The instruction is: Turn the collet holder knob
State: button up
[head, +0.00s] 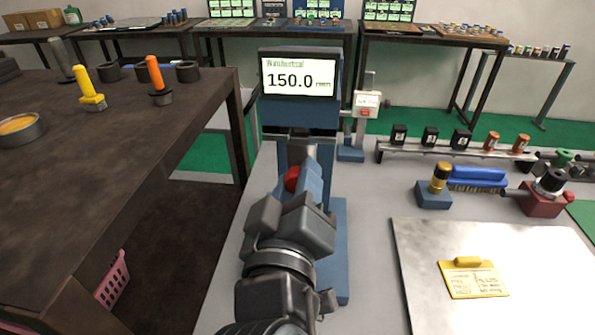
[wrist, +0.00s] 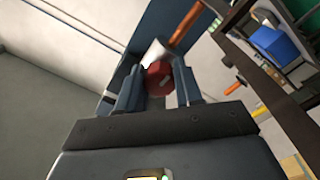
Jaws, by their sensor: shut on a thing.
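My gripper (head: 306,180) reaches toward the blue machine (head: 338,240) below its display (head: 298,78), which reads 150.0 mm. A red knob (head: 291,178) shows at the left of my gripper's fingers in the head view, partly hidden. In the wrist view the red knob (wrist: 157,78) sits between the two blue-grey fingers of my gripper (wrist: 158,88), which are shut on it. A metal shaft runs behind the knob toward a brown-orange bar. The knob's far side is hidden.
A dark table (head: 110,150) with yellow- and orange-handled tools stands close at left. At right are a rail of small blocks (head: 455,150), a red base (head: 541,200) with a dark cylinder, a blue brush-like piece (head: 478,176) and a plate with a yellow clipboard (head: 472,280).

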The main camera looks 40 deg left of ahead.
jog(key=n+p, duration=0.2)
jog(key=n, duration=0.2)
jog(key=shift+r, duration=0.15)
jog(key=n+p, duration=0.1)
jog(key=n, duration=0.2)
jog(key=shift+n+p, duration=0.3)
jog(key=shift+p, duration=0.05)
jog(key=n, duration=0.3)
jog(key=shift+n+y, duration=0.4)
jog(key=n, duration=0.4)
jog(key=shift+n, duration=0.4)
jog(key=n, duration=0.4)
jog(key=shift+n, duration=0.3)
jog(key=n, duration=0.3)
jog(key=shift+n+g, duration=0.4)
jog(key=n, duration=0.3)
jog(key=shift+n, duration=2.1)
